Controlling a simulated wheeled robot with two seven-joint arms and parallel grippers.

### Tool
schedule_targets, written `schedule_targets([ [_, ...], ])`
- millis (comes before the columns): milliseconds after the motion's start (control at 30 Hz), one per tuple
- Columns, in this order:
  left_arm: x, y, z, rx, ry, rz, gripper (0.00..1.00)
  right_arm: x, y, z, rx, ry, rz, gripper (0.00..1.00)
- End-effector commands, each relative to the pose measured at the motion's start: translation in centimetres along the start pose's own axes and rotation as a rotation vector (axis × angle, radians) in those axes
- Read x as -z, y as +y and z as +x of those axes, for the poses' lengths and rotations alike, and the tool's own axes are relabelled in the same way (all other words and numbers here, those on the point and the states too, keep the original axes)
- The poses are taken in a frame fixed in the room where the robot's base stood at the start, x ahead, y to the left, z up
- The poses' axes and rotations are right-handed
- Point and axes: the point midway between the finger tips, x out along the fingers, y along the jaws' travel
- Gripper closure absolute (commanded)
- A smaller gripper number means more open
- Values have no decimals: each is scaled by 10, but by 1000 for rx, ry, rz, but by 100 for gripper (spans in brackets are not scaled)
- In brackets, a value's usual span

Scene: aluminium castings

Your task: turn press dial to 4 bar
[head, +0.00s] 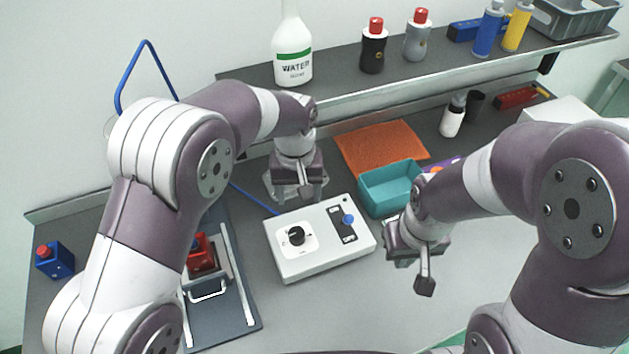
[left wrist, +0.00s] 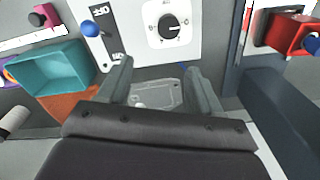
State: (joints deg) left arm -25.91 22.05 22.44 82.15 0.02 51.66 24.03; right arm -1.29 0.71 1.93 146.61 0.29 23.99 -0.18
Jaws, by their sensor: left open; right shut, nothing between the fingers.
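The press dial (head: 296,236) is a black round knob on a white square plate on the white control box (head: 350,255). It also shows in the left wrist view (left wrist: 168,28), where a white pointer line points roughly right. The scale marks are too small to read. My left gripper (head: 307,190) is open and empty behind the box, apart from the dial. In the left wrist view its two fingers (left wrist: 158,76) stand apart, with the dial beyond them. My right gripper (head: 425,285) is shut and empty, right of the box.
A blue-knobbed switch (head: 348,219) sits on the box beside the dial. A teal bin (head: 390,190) and an orange cloth (head: 380,147) lie behind right. A red part (head: 201,255) sits in a fixture at left. A shelf (head: 430,75) with bottles spans the back.

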Motion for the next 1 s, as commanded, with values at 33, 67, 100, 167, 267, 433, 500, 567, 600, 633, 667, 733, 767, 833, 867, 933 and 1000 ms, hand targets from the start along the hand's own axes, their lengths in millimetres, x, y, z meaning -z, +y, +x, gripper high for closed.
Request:
schedule_targets([
  [33, 3, 1, -6, 1, -1, -31, 35, 0, 0, 1, 0, 0, 0, 100],
  [67, 0, 0, -6, 7, -13, -51, 35, 0, 0, 1, 0, 0, 0, 100],
  [100, -3, -2, -5, 14, -27, -70, 35, 0, 0, 0, 0, 0, 0, 100],
  [167, -4, -2, -1, 16, -32, -84, 35, 0, 0, -1, 0, 0, 0, 100],
  [267, -5, -3, 15, 17, -32, -87, 35, 0, 0, -6, 0, 0, 0, 100],
  [433, -6, -4, 59, 17, -34, -86, 35, 1, 0, -17, 0, 0, 0, 100],
  [500, -7, -4, 76, 16, -32, -86, 35, 2, 0, -20, 0, 0, 0, 100],
  [567, -7, -4, 89, 16, -31, -85, 35, 2, 0, -23, 0, 0, 0, 100],
  [600, -7, -4, 97, 15, -30, -85, 35, 3, 0, -24, 0, 0, 0, 100],
  [633, -7, -4, 102, 15, -30, -85, 35, 3, 0, -25, 0, 0, 0, 100],
  [667, -7, -4, 106, 15, -30, -85, 35, 3, 0, -26, 0, 0, 0, 100],
  [733, -7, -4, 114, 14, -28, -85, 35, 3, 0, -27, 0, 0, 0, 100],
  [767, -7, -4, 116, 14, -28, -85, 35, 3, 0, -27, 0, 0, 0, 100],
  [833, -7, -4, 120, 14, -27, -85, 35, 3, 0, -28, 0, 0, 0, 100],
  [867, -7, -4, 120, 13, -26, -85, 35, 3, 0, -28, 0, 0, 0, 100],
  [933, -7, -4, 121, 13, -26, -85, 35, 3, 0, -27, 0, 0, 0, 100],
  [1000, -7, -4, 121, 13, -26, -85, 35, 3, 0, -27, 0, 0, 0, 100],
])
